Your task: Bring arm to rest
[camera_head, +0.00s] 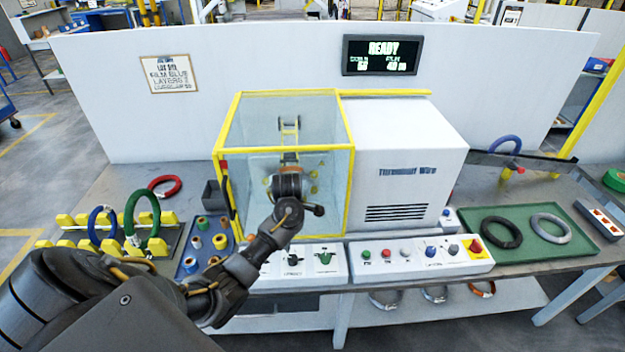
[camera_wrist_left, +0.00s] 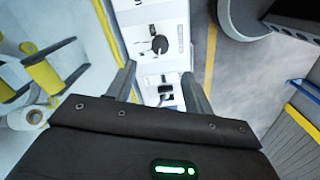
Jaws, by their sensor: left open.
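My left arm comes in from the lower left of the head view. Its gripper (camera_head: 297,203) is in front of the yellow-framed wrapping enclosure (camera_head: 236,118), above the left control panel (camera_head: 336,258). In the left wrist view the two fingers (camera_wrist_left: 158,72) stand apart with nothing between them. Beyond them the white panel with a black knob (camera_wrist_left: 159,44) shows. The arm partly hides the enclosure's lower front and the panel's left end. My right gripper is in neither view.
The display (camera_head: 380,55) reads READY. A rack on the left holds a blue coil (camera_head: 96,228) and a green coil (camera_head: 131,218); a red coil (camera_head: 164,178) is behind. Film rolls (camera_head: 203,222) stand beside the arm. A green tray (camera_head: 473,226) at right holds a black and a grey coil.

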